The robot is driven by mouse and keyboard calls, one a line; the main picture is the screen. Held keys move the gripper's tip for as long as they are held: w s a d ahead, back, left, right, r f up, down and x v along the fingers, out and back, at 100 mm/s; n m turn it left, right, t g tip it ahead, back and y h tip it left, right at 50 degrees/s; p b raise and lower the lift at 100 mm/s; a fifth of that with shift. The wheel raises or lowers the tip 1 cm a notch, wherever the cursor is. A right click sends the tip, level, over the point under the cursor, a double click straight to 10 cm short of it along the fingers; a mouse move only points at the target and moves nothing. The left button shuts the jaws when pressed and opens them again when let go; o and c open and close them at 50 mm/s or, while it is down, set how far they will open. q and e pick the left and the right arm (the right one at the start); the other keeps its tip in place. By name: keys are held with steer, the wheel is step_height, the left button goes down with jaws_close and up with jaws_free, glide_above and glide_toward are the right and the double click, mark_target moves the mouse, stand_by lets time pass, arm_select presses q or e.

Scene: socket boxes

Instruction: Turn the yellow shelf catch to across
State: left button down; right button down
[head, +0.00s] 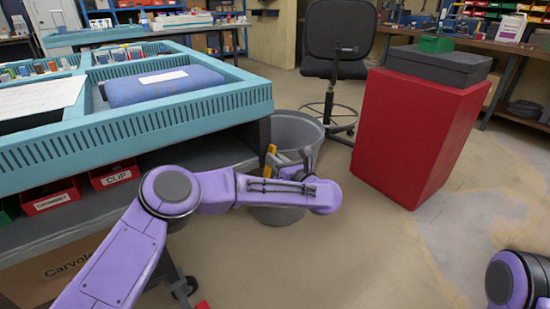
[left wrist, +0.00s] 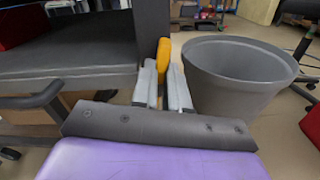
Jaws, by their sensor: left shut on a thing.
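The yellow shelf catch (head: 270,157) shows at the end of the workbench shelf, below the blue bench top and in front of the grey bin. In the left wrist view the yellow catch (left wrist: 164,54) stands roughly upright by the dark bench post, between my fingertips. My left gripper (head: 283,161) is shut on it; the left wrist view shows the two grey fingers (left wrist: 164,76) on either side of its lower part. The fingers hide part of the catch, and its exact turn is hard to tell. My right gripper is out of view.
The grey bin (head: 297,131) stands close beside the gripper. Red bins (head: 115,174) sit on the shelf (head: 205,153). Floor in front is clear.

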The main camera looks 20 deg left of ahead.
arm_select(q)
steer(key=shift+w+d+f+m+p, duration=0.3)
steer(key=shift+m+p, duration=0.55)
steer(key=shift+m, duration=1.7)
steer(key=shift+w+d+f+m+p, duration=0.1)
steer(key=shift+f+m+p, duration=0.55)
steer(key=shift+m, duration=1.95)
steer(key=shift+w+d+f+m+p, duration=0.15)
steer(key=shift+m+p, duration=0.95)
steer(key=shift+m, duration=1.45)
steer(key=c, duration=1.1)
jaws_free()
steer(key=shift+c, duration=0.2)
steer(key=p+v, duration=0.1)
steer(key=v, duration=0.9)
steer(key=shift+d, duration=0.3)
steer(key=shift+s, duration=0.1)
